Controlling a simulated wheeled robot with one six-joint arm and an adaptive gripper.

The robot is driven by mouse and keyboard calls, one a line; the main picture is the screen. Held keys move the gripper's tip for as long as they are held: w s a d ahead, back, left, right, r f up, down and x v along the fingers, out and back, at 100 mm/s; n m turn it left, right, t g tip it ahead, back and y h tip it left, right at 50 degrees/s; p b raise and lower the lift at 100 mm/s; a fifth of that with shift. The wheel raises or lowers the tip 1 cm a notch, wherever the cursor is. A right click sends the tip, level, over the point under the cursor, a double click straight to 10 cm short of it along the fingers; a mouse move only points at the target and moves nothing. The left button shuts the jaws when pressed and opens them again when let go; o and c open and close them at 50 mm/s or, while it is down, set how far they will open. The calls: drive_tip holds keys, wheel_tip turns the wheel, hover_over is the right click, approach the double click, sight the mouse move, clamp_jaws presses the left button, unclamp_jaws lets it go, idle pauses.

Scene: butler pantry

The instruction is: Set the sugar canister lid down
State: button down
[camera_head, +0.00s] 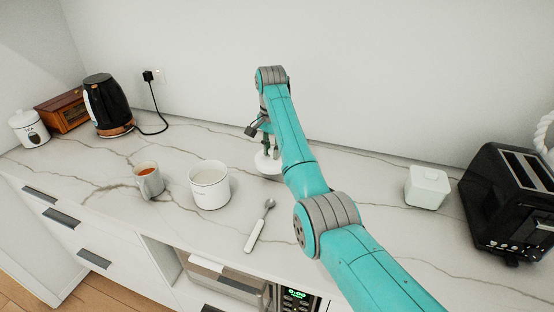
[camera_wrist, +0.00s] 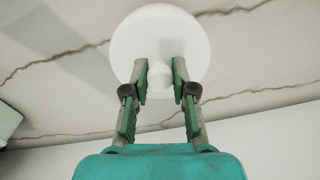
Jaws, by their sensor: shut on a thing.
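The sugar canister lid (camera_wrist: 160,35) is a round white disc with a knob, seen in the wrist view. My gripper (camera_wrist: 160,80) is shut on its knob. In the head view the lid (camera_head: 267,163) is low over the counter, behind and right of the open canister, partly hidden by my gripper (camera_head: 268,146). I cannot tell whether the lid touches the counter. The white canister (camera_head: 209,194) stands upright and open, with pale contents.
A mug of tea (camera_head: 149,182) stands left of the canister, and a spoon (camera_head: 259,227) lies to its right. A kettle (camera_head: 103,105), wooden box (camera_head: 63,112) and tea canister (camera_head: 29,129) are at the left. A small white container (camera_head: 427,187) and black toaster (camera_head: 507,200) are at the right.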

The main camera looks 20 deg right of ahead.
sight(271, 153)
drive_tip(key=shift+a+f, duration=0.15)
drive_tip(key=shift+f, duration=1.95)
drive_tip(key=shift+f, duration=0.1)
drive_tip(key=c, duration=0.9)
unclamp_jaws()
drive_tip(key=shift+c, duration=0.2)
